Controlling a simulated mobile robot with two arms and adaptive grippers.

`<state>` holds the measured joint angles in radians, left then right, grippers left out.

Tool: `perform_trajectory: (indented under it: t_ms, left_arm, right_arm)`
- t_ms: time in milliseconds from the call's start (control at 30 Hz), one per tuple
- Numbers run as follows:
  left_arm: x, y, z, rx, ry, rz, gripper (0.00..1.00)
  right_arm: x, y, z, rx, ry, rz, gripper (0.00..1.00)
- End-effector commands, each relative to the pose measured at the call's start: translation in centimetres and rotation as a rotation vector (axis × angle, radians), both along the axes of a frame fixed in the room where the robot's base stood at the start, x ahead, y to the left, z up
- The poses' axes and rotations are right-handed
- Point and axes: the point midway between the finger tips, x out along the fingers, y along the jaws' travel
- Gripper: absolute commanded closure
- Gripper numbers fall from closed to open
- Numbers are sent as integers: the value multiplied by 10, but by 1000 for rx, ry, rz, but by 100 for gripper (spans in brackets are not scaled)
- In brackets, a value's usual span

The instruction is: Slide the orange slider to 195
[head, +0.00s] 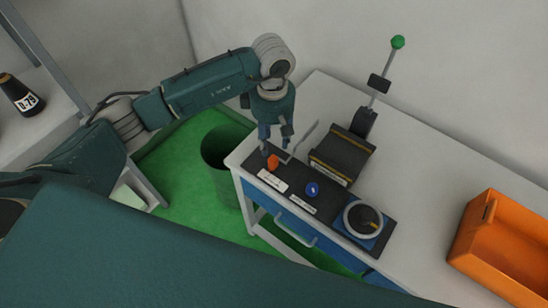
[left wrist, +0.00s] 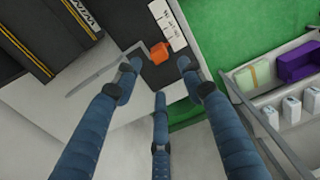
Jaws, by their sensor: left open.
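The orange slider (head: 273,161) is a small knob near the left end of a dark control panel (head: 329,218) on the white table. White label plates lie beside it. In the left wrist view the orange slider (left wrist: 159,52) shows just beyond the fingertips, between the spread fingers. My left gripper (head: 275,143) points down above the slider, open and empty; its blue fingers also fill the left wrist view (left wrist: 158,75). I cannot tell whether a finger touches the knob. The scale numbers are too small to read. My right gripper is not in view.
A blue knob (head: 312,188) and a round dial (head: 363,219) sit on the panel. A dark machine (head: 342,155) with a green-tipped lever (head: 398,42) stands behind. An orange crate (head: 500,250) is at right. A green bin (head: 222,160) stands left of the table.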

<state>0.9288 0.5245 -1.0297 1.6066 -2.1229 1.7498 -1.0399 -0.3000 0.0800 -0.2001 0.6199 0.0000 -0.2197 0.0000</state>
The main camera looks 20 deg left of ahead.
Motion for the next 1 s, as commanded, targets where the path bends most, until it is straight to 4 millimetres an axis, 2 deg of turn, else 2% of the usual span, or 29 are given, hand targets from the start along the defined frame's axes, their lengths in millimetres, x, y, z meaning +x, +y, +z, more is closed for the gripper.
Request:
perform_trajectory:
  t_ms: [300,500,700,933,1000]
  left_arm:
    - [-3,-2,-57,-4,7,1,59]
    - [-1,-2,-86,-5,3,2,59]
    - [-1,-2,-97,-6,1,0,59]
    - [-1,-2,-98,-6,0,0,59]
    - [-1,-2,-97,-6,1,0,73]
  right_arm:
    - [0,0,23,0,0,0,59]
    - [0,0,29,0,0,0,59]
    - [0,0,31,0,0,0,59]
    - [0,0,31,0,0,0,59]
    - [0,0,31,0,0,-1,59]
